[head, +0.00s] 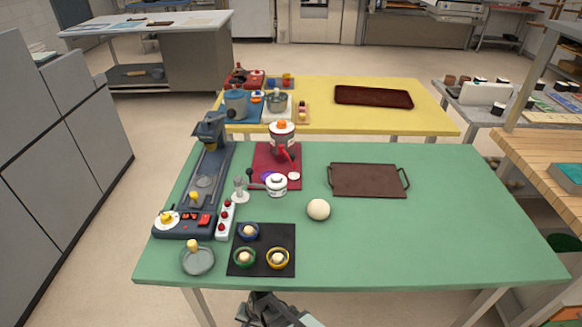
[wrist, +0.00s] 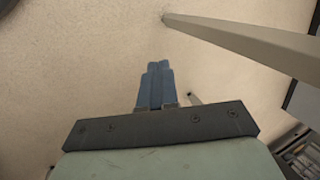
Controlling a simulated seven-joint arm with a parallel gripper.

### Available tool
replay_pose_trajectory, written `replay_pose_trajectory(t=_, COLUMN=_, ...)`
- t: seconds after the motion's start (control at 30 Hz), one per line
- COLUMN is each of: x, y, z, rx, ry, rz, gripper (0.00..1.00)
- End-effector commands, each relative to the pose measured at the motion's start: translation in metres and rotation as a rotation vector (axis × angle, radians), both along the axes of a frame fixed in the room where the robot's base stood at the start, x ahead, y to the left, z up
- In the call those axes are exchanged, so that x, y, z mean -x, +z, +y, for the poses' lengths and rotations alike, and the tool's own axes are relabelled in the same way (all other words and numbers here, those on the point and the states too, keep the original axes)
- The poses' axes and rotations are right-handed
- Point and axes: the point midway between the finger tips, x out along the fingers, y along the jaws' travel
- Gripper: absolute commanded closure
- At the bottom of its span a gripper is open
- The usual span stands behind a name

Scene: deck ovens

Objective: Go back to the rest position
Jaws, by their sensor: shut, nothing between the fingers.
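My gripper (wrist: 158,66) shows in the wrist view with its blue fingers together and nothing between them. It points at bare floor (wrist: 80,50), with a pale table leg (wrist: 240,40) to the upper right. In the head view, a dark part of my arm shows at the bottom edge, in front of the green table (head: 430,245) and below its front edge. The fingers cannot be made out there. My arm appears clear of everything on the tabletop.
Near the front edge lie a black mat (head: 263,263) with several small bowls and a grey dish (head: 198,261). A pale ball (head: 318,209) and a brown tray (head: 368,180) lie mid-table. The table's right side is clear. A yellow table (head: 320,117) stands behind.

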Motion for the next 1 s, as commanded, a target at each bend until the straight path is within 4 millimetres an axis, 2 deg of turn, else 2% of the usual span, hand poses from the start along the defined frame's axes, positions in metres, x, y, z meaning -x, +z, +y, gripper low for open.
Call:
replay_pose_trajectory(t=0.03, x=0.003, y=-0.006, z=-0.025, rx=0.029, ry=0.006, rz=0.018, gripper=1.0)
replay_pose_trajectory(t=0.2, x=0.019, y=-0.025, z=-0.097, rx=0.12, ry=0.052, rz=0.085, gripper=1.0)
replay_pose_trajectory(t=0.37, x=0.043, y=-0.037, z=-0.159, rx=0.189, ry=0.096, rz=0.167, gripper=1.0)
replay_pose_trajectory(t=0.6, x=0.093, y=-0.046, z=-0.242, rx=0.26, ry=0.162, rz=0.312, gripper=1.0)
replay_pose_trajectory(t=0.8, x=0.141, y=-0.046, z=-0.296, rx=0.282, ry=0.213, rz=0.442, gripper=1.0)
replay_pose_trajectory(t=1.0, x=0.177, y=-0.042, z=-0.326, rx=0.281, ry=0.252, rz=0.537, gripper=1.0)
